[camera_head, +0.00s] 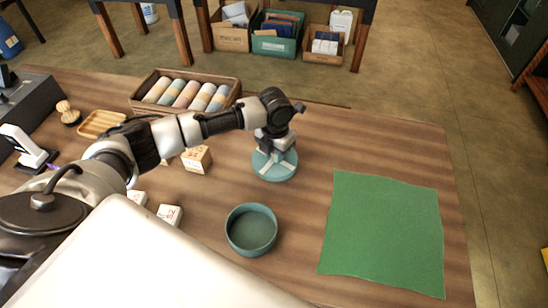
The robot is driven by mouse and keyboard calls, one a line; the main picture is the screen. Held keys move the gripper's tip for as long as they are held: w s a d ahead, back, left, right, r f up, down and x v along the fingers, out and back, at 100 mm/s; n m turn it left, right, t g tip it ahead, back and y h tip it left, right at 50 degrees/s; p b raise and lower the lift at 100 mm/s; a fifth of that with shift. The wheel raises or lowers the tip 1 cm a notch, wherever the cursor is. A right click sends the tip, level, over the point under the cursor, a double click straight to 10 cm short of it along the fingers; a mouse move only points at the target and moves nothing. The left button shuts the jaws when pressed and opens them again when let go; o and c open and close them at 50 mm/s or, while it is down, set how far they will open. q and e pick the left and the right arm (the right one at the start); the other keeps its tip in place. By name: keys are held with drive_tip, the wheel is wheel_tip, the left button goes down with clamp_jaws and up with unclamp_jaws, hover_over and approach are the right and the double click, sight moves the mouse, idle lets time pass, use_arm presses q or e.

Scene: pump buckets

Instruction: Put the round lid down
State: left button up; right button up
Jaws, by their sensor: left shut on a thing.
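The round lid (275,176) is a teal disc near the middle of the table, behind the round teal container. My left gripper (274,152) points down over the lid and is shut on it. The fingers cover the lid's middle, so the gripped part is hidden. I cannot tell whether the lid touches the table or hangs just above it. The round teal container (251,232) stands open and looks empty, in front of the lid and slightly left. My right gripper is not in view.
A green mat (383,232) lies bare on the right of the wooden table (400,145). A wooden crate (236,95) of pastel rolls stands behind my left arm. A wooden block (197,160) and small white blocks (169,215) lie left of the container.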

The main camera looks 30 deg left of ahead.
use_arm(q)
wheel_tip(320, 180, down, 4)
drive_tip(key=shift+a+r+p, duration=0.1)
drive_tip(key=shift+p, duration=0.6)
drive_tip(key=shift+f, duration=0.2)
drive_tip(key=o, duration=0.9)
drive_tip(key=shift+f, duration=0.1)
